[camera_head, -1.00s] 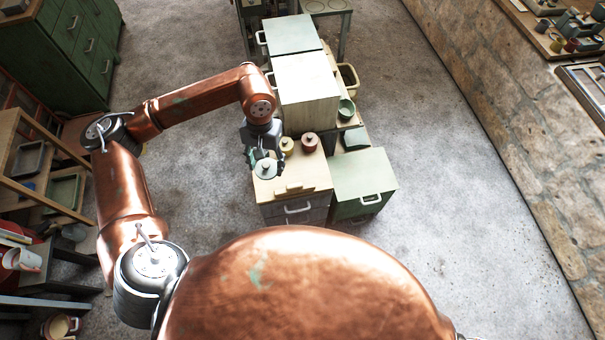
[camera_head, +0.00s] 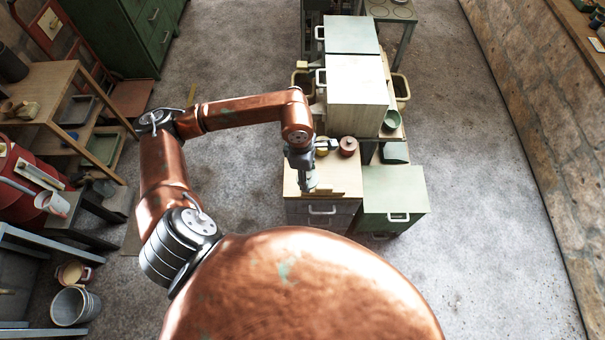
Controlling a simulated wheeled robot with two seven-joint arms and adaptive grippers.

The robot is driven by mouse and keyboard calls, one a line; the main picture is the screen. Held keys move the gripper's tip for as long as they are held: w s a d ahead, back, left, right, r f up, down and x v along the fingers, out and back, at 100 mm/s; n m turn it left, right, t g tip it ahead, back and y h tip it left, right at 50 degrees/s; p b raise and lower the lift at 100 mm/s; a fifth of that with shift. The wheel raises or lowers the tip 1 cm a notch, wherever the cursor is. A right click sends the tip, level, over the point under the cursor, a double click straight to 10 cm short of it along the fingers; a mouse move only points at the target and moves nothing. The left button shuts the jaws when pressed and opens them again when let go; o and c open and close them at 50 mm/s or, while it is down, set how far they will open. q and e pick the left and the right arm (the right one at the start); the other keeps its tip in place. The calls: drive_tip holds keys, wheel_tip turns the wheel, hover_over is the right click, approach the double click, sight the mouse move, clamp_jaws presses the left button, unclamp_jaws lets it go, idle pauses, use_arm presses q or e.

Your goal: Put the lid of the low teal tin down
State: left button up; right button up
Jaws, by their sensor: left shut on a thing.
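My left gripper (camera_head: 308,172) is over the wooden top (camera_head: 346,176) of a low grey drawer cabinet, pointing down. It is shut on a small pale teal thing, apparently the teal tin's lid (camera_head: 309,184). The gripper hides most of it. I cannot tell whether the lid touches the top or hangs just above it, and I cannot make out the low teal tin itself. My right gripper is not in view.
A red tin (camera_head: 347,147) and a partly covered yellow tin (camera_head: 322,147) stand just behind the gripper. A wooden strip (camera_head: 334,194) lies at the cabinet's front edge. A green cabinet (camera_head: 394,192) stands to the right, a taller pale cabinet (camera_head: 357,82) behind.

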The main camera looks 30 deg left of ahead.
use_arm(q)
wheel_tip(320, 180, down, 9)
drive_tip(key=s+a+n+y+b, duration=0.1)
drive_tip(key=a+n+y+b, duration=0.15)
drive_tip(key=n, duration=2.25)
drive_tip(key=w+a+f+b, duration=0.1)
drive_tip(key=w+a+f, duration=0.1)
drive_tip(key=w+f, duration=0.1)
drive_tip(key=w+a+f+b, duration=0.1)
drive_tip(key=w+a+f, duration=0.1)
drive_tip(key=w+f, duration=0.1)
drive_tip(key=w+a+f+b, duration=0.1)
drive_tip(key=w+a+f, duration=0.1)
drive_tip(key=w, duration=0.3)
drive_tip(key=shift+f, duration=0.6)
drive_tip(key=shift+w+a+f, duration=0.1)
drive_tip(key=shift+f, duration=0.1)
drive_tip(key=f, duration=0.3)
drive_tip(key=shift+w+a+f+b, duration=0.15)
drive_tip(key=shift+w+f+b, duration=0.05)
drive_tip(key=shift+f+b, duration=0.2)
drive_tip(key=shift+r, duration=0.1)
